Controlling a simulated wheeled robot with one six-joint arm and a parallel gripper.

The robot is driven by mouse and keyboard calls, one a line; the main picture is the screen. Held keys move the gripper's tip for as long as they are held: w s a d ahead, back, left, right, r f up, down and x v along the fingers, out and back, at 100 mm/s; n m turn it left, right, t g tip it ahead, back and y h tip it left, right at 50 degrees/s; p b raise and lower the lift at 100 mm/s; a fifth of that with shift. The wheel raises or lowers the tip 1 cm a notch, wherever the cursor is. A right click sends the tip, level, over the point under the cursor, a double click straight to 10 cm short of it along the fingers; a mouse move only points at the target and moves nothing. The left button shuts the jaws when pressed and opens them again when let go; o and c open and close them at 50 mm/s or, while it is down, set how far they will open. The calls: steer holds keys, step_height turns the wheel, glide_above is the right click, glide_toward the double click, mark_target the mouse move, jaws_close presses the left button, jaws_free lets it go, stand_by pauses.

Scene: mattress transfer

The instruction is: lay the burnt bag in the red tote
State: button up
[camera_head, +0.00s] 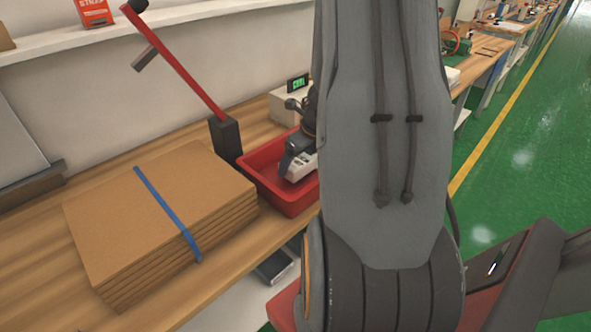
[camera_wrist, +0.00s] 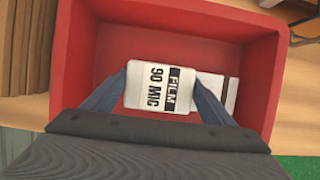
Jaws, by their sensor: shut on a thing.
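The red tote (camera_head: 281,198) stands on the wooden bench, partly hidden behind my arm; its inside fills most of the wrist view (camera_wrist: 75,70). My gripper (camera_wrist: 159,84) is over the tote, its two fingers on either side of a white pack (camera_wrist: 146,82) printed "FILM 90 MIC" in black. It is shut on this pack, which shows as a small white shape in the head view (camera_head: 298,167). I cannot tell whether the pack touches the tote floor. I see no clear burn marks on it. A second pale, flat item (camera_wrist: 231,92) with a brownish edge lies right of it in the tote.
A strapped stack of cardboard (camera_head: 160,205) stands left of the tote. A dark post with a red lever (camera_head: 185,75) rises close behind the tote's left corner. A box with a green display (camera_head: 297,84) is behind. A shelf (camera_head: 190,15) runs along the wall above.

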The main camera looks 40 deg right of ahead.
steer(key=shift+f+b, duration=0.3)
steer(key=shift+f, duration=0.85)
steer(key=shift+f, duration=0.2)
steer(key=o, duration=1.1)
steer(key=shift+r, duration=0.15)
